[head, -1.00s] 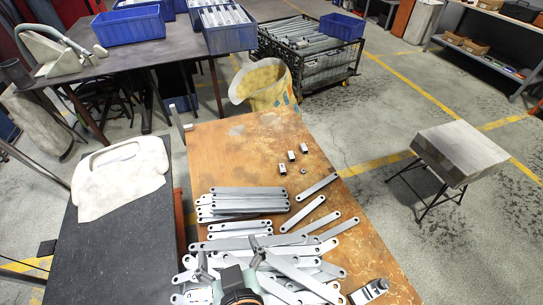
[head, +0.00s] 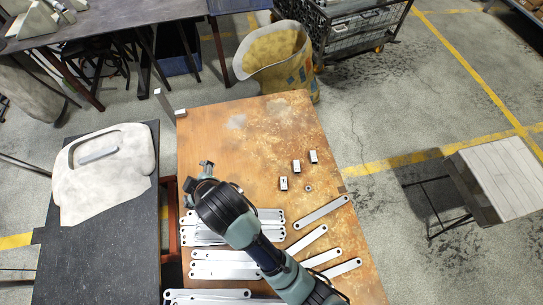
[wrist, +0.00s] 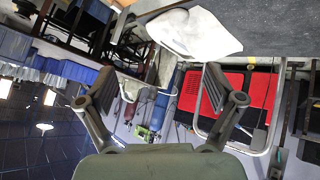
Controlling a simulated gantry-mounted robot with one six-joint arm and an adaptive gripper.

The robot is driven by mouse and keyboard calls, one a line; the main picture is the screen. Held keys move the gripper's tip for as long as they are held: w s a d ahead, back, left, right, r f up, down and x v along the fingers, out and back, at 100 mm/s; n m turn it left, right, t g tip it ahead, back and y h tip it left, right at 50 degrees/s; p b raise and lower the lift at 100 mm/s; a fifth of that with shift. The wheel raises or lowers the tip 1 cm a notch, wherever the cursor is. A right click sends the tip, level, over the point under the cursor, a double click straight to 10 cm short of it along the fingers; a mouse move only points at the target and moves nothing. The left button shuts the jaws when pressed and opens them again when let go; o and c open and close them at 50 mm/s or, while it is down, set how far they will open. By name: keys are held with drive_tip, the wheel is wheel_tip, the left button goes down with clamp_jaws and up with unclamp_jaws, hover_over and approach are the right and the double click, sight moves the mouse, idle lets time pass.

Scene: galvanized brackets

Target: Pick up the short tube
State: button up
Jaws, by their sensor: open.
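Three short silver square tubes stand out on the rusty-brown table: a near one (head: 283,183), a middle one (head: 296,166) and a far one (head: 313,156). My gripper (head: 206,166) is over the table's left part, to the left of the tubes and apart from them. In the wrist view my gripper (wrist: 163,103) has its fingers spread wide with nothing between them. No short tube shows in the wrist view, which looks sideways across the shop.
Flat galvanized bars (head: 215,268) lie stacked and loose on the near table. A small ring (head: 308,188) lies near the tubes. A dark bench (head: 110,250) at left bears a white pad (head: 75,195) with a bar on it. The far table surface is largely clear.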

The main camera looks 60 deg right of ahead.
drive_tip(key=d+f+n+g+b, duration=0.1)
drive_tip(key=d+f+g+b, duration=0.15)
drive_tip(key=d+f, duration=0.65)
drive_tip(key=n+g+y+b, duration=0.2)
drive_tip(key=n+g+b, duration=0.1)
drive_tip(key=g+b, duration=0.25)
hover_over(284, 183)
drive_tip(key=f, duration=2.2)
drive_tip(key=shift+s+p, duration=0.25)
drive_tip(key=shift+p, duration=0.1)
drive_tip(key=shift+w+a+f, duration=0.1)
drive_tip(key=shift+w+f, duration=0.05)
drive_tip(key=shift+f, duration=0.25)
wheel_tip(284, 183, down, 7)
drive_tip(key=b, duration=0.6)
drive_tip(key=shift+f, duration=0.1)
drive_tip(key=shift+w+r, duration=0.1)
drive_tip(key=shift+r, duration=0.1)
drive_tip(key=c, duration=1.3)
drive_tip(key=shift+o, duration=0.2)
drive_tip(key=shift+r, duration=0.1)
